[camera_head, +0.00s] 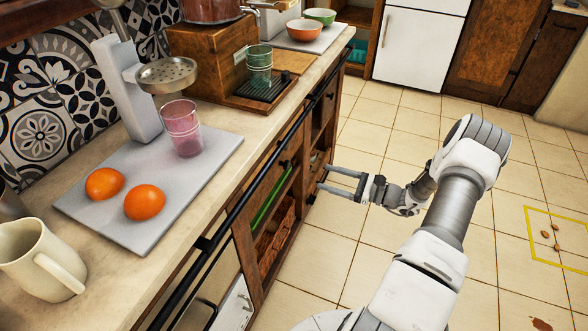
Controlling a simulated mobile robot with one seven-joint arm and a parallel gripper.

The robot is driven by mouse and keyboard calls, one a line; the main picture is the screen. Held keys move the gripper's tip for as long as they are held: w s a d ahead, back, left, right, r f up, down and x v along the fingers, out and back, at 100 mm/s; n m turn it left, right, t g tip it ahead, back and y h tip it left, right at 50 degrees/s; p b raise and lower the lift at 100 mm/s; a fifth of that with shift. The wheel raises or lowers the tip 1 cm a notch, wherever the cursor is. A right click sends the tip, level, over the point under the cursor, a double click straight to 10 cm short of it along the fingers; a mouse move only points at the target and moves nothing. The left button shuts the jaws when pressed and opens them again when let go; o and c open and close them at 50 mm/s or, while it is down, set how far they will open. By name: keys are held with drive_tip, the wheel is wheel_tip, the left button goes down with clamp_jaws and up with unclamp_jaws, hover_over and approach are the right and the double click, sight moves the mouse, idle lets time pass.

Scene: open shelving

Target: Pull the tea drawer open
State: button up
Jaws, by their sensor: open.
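No drawer in view can be read as the tea drawer. Nothing shows between the fingers. I cannot tell whether the fingertips touch the cabinet.
A black rail (262,178) runs along the counter edge. On the counter are a grey board (150,232) with two oranges (145,202) and a pink glass (182,129), a cream mug (42,262) and a wooden box (206,64).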

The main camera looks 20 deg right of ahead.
sight(289, 166)
drive_tip(key=b+x, duration=0.2)
drive_tip(key=x, duration=0.9)
drive_tip(key=shift+w+a, duration=0.15)
clamp_jaws()
idle(0.9)
